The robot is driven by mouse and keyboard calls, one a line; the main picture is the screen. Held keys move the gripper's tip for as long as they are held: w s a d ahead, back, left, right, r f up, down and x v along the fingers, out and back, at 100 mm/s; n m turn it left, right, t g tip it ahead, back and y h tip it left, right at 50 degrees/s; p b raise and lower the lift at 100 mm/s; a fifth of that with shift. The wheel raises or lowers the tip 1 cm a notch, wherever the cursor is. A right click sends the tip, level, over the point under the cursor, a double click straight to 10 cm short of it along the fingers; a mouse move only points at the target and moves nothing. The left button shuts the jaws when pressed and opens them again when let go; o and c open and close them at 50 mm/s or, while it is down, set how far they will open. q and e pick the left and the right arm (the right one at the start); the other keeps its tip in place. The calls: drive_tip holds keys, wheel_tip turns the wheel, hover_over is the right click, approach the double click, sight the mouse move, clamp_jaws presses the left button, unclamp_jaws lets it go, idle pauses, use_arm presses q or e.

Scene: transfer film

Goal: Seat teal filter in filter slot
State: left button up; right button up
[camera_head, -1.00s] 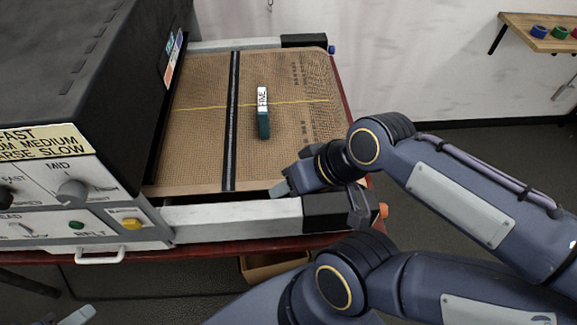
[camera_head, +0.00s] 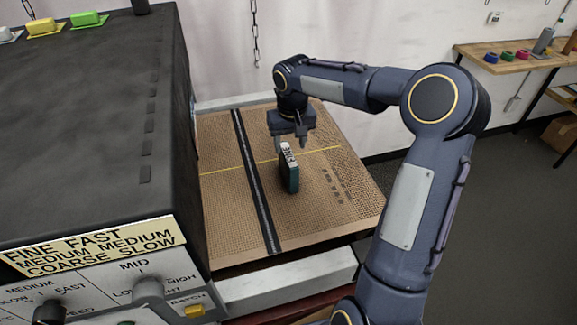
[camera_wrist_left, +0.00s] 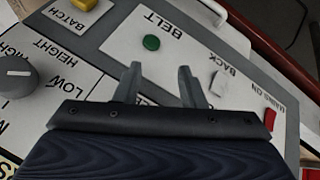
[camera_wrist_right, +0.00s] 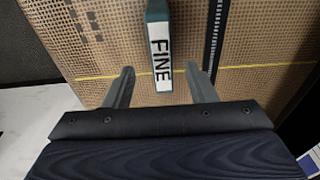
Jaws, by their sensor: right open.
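The teal filter (camera_head: 291,178) stands on edge on the brown mesh belt, with a white label reading FINE on its top. It also shows in the right wrist view (camera_wrist_right: 160,50), its labelled end lying between the fingers. My right gripper (camera_head: 291,146) is open, pointing down just above and behind the filter in the head view. I cannot tell if a finger touches it. My left gripper (camera_wrist_left: 160,85) is open and empty over the machine's control panel in the left wrist view. The filter slot cannot be made out in these views.
The black machine housing (camera_head: 80,120) with its control panel (camera_head: 110,290) stands at the left. The mesh belt (camera_head: 225,215) has a black strip (camera_head: 255,180) and a yellow line across it. Coloured blocks (camera_head: 86,18) lie on the housing. A wooden shelf (camera_head: 500,52) is at the right.

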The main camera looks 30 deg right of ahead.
sight(289, 154)
drive_tip(key=f, duration=0.2)
drive_tip(key=f+p, duration=0.1)
drive_tip(key=f, duration=0.1)
drive_tip(key=w+f, duration=0.1)
drive_tip(key=f, duration=0.1)
drive_tip(key=shift+f+p, duration=0.3)
drive_tip(key=shift+p, duration=0.05)
clamp_jaws()
drive_tip(key=shift+r, duration=0.1)
